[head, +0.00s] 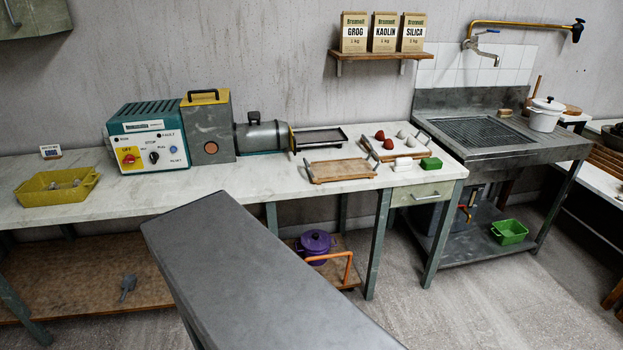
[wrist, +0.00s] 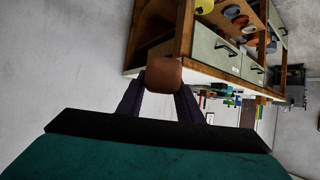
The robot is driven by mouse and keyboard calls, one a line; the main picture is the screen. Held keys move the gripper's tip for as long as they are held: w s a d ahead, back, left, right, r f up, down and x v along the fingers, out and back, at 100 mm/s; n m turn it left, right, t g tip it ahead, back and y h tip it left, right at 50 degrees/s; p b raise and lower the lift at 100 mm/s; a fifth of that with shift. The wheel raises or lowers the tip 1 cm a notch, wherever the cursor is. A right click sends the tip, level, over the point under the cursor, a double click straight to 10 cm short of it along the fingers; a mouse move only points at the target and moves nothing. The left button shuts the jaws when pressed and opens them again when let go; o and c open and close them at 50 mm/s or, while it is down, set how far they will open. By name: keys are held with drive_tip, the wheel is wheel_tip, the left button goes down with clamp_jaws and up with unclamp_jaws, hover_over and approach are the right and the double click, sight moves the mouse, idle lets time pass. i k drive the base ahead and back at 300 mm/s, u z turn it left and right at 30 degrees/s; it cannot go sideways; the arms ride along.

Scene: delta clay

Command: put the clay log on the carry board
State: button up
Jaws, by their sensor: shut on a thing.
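My gripper (wrist: 161,88) shows in the wrist view, its two dark fingers shut on a reddish-brown clay log (wrist: 163,74). The log is seen nearly end-on, and the rest of its length is hidden. The log and gripper are not in the head view. The carry board (head: 341,171), a flat wooden board with metal end handles, lies on the white worktop near its front edge in the head view. Its top looks bare. My gripper is well away from it.
The extruder (head: 262,136) stands to the left. A large grey slab (head: 250,275) fills the foreground.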

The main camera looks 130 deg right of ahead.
sight(341, 169)
drive_tip(key=z, duration=1)
drive_tip(key=k, duration=0.15)
drive_tip(key=z, duration=2.75)
drive_tip(key=i, duration=0.55)
drive_tip(key=z, duration=0.05)
